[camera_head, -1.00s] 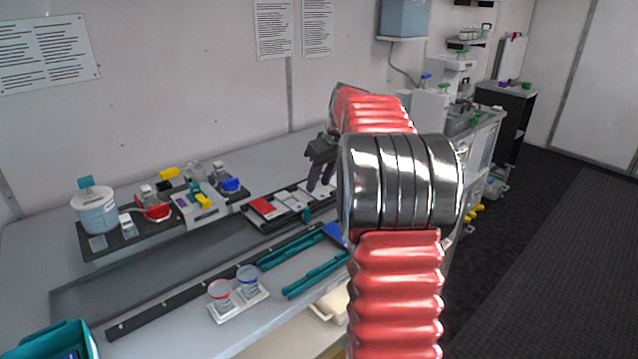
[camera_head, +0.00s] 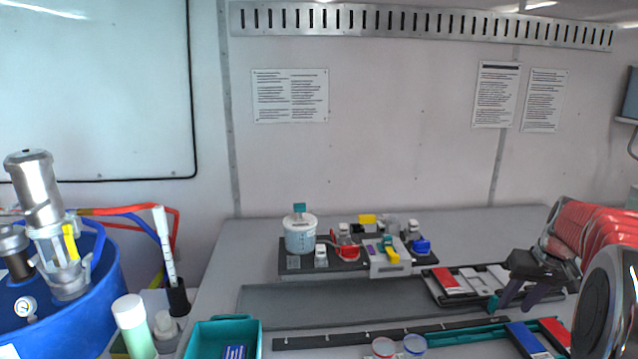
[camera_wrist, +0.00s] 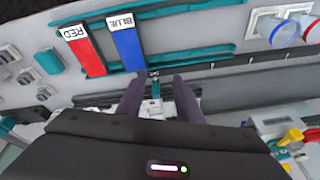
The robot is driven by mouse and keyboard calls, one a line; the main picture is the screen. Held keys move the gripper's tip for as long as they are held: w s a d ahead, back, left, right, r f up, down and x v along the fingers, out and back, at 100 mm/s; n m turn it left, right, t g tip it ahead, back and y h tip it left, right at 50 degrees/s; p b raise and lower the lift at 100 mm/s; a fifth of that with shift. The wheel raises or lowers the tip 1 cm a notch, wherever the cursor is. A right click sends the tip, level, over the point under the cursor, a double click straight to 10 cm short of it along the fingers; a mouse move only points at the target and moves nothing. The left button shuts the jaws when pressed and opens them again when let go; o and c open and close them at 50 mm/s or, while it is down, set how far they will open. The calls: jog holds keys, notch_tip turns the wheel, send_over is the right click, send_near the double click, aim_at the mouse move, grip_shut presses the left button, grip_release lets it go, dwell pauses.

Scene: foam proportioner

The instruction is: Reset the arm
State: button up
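My arm, with red ribbed sleeves, enters at the right edge of the head view. My gripper (camera_head: 510,303) points down over the right part of the bench, by a black tray (camera_head: 437,292) with red and white pieces. In the wrist view my gripper (camera_wrist: 160,82) shows two dark fingers spread apart, with nothing held between them. A small teal piece (camera_wrist: 156,90) shows in the gap, and I cannot tell its distance from the fingers.
Red (camera_wrist: 84,50) and blue (camera_wrist: 127,46) labelled strips lie on the bench near the gripper. A dark rack (camera_head: 345,263) holds a white pot (camera_head: 300,236) and small containers. A teal bin (camera_head: 225,336) and a blue drum (camera_head: 75,310) stand left. The grey mat (camera_head: 300,303) is bare.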

jog(key=s+a+r+n, duration=0.1)
jog(key=s+a, duration=0.7)
jog(key=a, duration=0.3)
jog(key=s+a+r+n+t, duration=0.1)
jog(key=s+a, duration=0.7)
jog(key=a, duration=0.3)
jog(key=s+a+n+t, duration=0.1)
jog(key=s+a, duration=0.7)
jog(key=a, duration=0.3)
jog(key=shift+a+r, duration=0.3)
jog(key=shift+r, duration=0.1)
jog(key=shift+f, duration=0.1)
dwell(1.3)
